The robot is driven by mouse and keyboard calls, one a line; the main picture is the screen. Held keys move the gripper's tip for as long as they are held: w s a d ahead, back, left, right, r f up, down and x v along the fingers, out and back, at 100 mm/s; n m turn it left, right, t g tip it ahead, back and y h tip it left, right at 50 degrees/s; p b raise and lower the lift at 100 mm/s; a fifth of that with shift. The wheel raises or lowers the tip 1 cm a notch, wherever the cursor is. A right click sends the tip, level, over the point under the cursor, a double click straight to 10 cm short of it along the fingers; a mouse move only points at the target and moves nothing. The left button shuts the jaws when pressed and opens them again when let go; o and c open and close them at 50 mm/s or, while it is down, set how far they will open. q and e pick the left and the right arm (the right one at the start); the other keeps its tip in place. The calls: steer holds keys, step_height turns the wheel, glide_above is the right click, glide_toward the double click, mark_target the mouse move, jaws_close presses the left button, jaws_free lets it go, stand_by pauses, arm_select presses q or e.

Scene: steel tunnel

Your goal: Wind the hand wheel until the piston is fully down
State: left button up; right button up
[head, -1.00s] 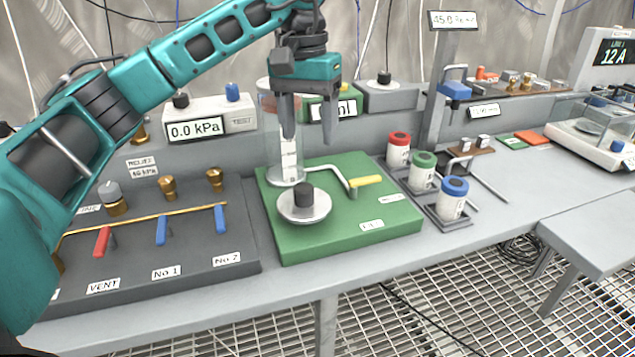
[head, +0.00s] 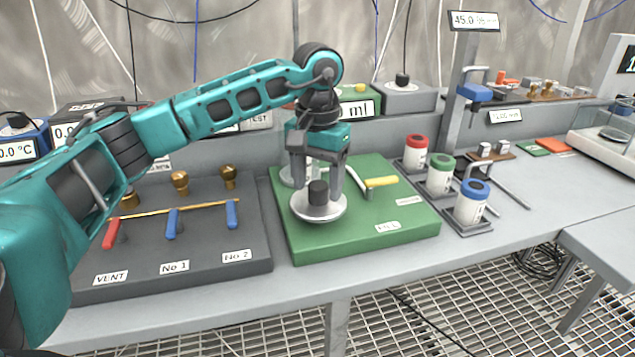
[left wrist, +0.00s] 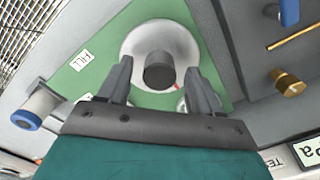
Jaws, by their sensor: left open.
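The hand wheel (head: 330,213) is a silver disc with a dark upright knob (head: 318,192) on the green base board (head: 400,230). My left gripper (head: 317,182) points down over the wheel, open, one finger on each side of the knob. In the left wrist view the knob (left wrist: 158,72) sits between the open fingers (left wrist: 161,78), above the pale disc (left wrist: 150,38); contact cannot be told. The clear cylinder (head: 290,175) stands behind, mostly hidden by my gripper and arm. I cannot make out the piston. My right gripper is not in view.
A dark valve panel (head: 200,255) with red and blue levers stands left. Red, green and blue-topped canisters (head: 472,203) stand right of the board. The bench's front strip is clear.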

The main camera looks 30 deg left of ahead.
arm_select(q)
steer(key=shift+f, duration=0.1)
steer(key=shift+c, duration=0.4)
steer(key=c, duration=1)
steer(key=shift+o, duration=0.2)
